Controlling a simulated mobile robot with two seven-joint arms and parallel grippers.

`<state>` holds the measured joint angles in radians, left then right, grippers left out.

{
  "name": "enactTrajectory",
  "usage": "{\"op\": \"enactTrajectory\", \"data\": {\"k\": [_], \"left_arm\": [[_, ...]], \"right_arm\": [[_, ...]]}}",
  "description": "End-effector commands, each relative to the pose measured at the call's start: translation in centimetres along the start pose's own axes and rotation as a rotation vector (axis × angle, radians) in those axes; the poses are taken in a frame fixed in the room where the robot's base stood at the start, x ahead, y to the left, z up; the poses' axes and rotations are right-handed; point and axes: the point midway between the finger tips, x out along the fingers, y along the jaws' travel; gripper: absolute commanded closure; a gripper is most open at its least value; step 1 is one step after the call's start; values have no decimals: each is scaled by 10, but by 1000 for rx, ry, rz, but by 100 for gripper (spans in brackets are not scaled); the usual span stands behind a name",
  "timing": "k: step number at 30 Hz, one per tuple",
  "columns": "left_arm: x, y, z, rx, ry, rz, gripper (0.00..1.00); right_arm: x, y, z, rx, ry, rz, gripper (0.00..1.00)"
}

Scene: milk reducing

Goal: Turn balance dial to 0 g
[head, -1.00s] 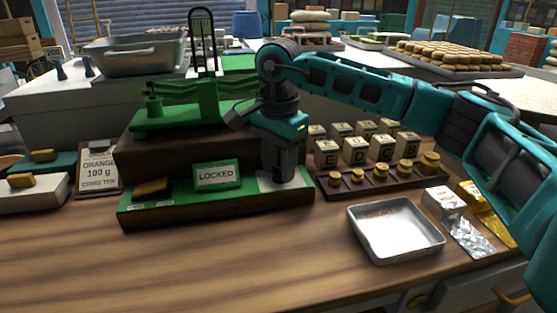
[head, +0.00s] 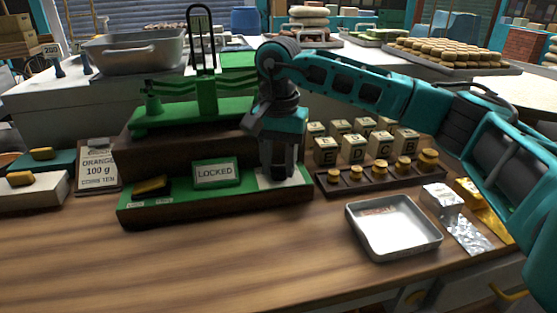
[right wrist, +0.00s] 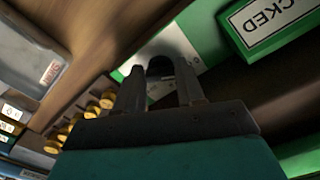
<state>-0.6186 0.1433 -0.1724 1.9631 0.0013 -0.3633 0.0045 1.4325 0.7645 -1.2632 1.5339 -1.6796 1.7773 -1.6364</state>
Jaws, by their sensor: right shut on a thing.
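The green balance (head: 206,95) stands on a dark brown stepped base at centre left. Its lower green step carries a sign (head: 215,173) reading "LOCKED" and a brown-yellow lever (head: 151,187). My right gripper (head: 278,176) points down over the pale plate (head: 296,179) at the step's right end. In the right wrist view, its fingers (right wrist: 161,82) are closed on a dark round dial (right wrist: 159,66) on that pale plate. The dial's markings are mostly hidden or too small to read. My left gripper is not in view.
A metal tray (head: 393,229) lies at right on the wooden counter (head: 220,260). Brass weights (head: 379,171) in a dark rack and lettered blocks (head: 381,145) stand close right of my gripper. A card (head: 98,168) reading "ORANGE 100 g" is at left. The front counter is clear.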

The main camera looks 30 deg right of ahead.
Motion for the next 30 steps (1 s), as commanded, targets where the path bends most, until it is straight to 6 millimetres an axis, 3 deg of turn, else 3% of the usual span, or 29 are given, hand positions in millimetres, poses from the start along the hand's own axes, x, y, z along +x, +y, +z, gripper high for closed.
{"op": "enactTrajectory", "data": {"k": [7,8,10,20,23,30], "left_arm": [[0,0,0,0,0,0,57],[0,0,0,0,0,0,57],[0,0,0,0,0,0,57],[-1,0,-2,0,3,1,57],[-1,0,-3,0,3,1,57],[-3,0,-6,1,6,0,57]], "right_arm": [[-1,0,0,-3,1,-2,92],[-1,0,0,-3,1,-2,59],[-1,0,0,-3,1,-2,52],[-5,-1,0,-1,2,-2,51],[-17,-1,0,0,4,-3,51],[-70,-1,0,-1,4,-4,51]]}}
